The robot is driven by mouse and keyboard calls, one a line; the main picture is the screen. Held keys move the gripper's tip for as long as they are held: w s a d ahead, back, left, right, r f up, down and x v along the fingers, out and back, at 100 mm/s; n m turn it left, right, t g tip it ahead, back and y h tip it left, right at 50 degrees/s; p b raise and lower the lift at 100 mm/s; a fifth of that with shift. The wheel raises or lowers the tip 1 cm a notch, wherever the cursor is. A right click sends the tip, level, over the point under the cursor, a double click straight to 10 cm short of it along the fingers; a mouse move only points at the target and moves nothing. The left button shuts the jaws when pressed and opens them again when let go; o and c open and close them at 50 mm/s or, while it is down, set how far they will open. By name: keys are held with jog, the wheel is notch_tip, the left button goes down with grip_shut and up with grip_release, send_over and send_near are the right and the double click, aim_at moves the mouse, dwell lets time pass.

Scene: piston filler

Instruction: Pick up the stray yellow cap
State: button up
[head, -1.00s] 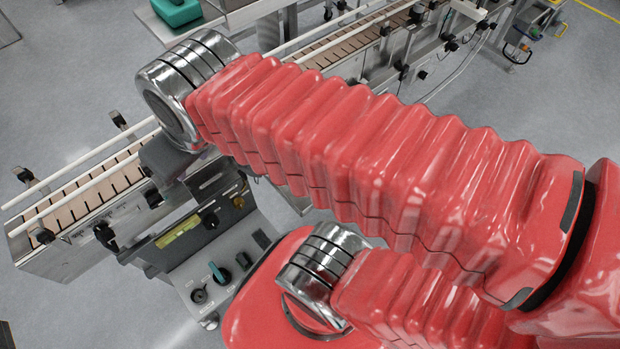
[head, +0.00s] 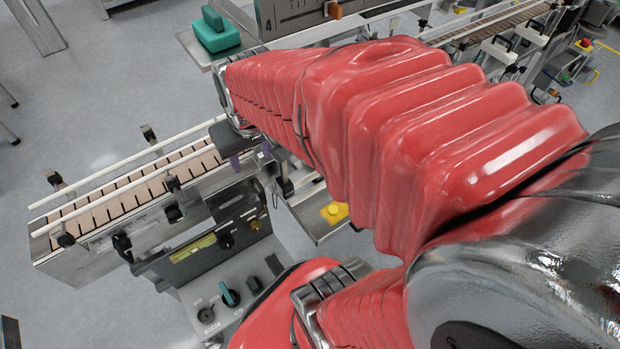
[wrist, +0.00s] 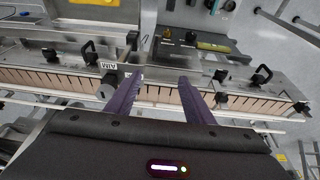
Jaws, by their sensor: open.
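A small yellow piece (head: 334,212) with a rounded top lies on a metal tray beside the control box in the head view, just below my arm. It may be the cap, but it is too small to tell. My gripper (wrist: 158,78) shows in the wrist view with two dark purple fingers apart and nothing between them. The fingers reach over the conveyor (wrist: 160,95), away from the yellow piece. In the head view my arm hides most of the gripper.
The slatted conveyor (head: 130,190) has white guide rails and black clamp knobs along its sides. A control box (head: 225,275) with knobs stands in front of it. A teal block (head: 216,36) sits on a metal shelf at the back.

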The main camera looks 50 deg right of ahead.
jog(key=d+f+m+g, duration=0.1)
jog(key=d+f+m, duration=0.1)
jog(key=d+f, duration=0.55)
jog(key=m+g+y, duration=0.1)
jog(key=m+g, duration=0.1)
jog(key=m, duration=0.2)
send_over(333, 208)
notch_tip(333, 208, down, 16)
jog(key=r, duration=0.1)
jog(key=shift+s+a+f, duration=0.1)
jog(key=shift+a+f, duration=0.1)
jog(key=shift+f, duration=0.05)
jog(key=shift+f, duration=4.3)
jog(key=shift+d+f, duration=0.1)
jog(key=shift+f, duration=2.5)
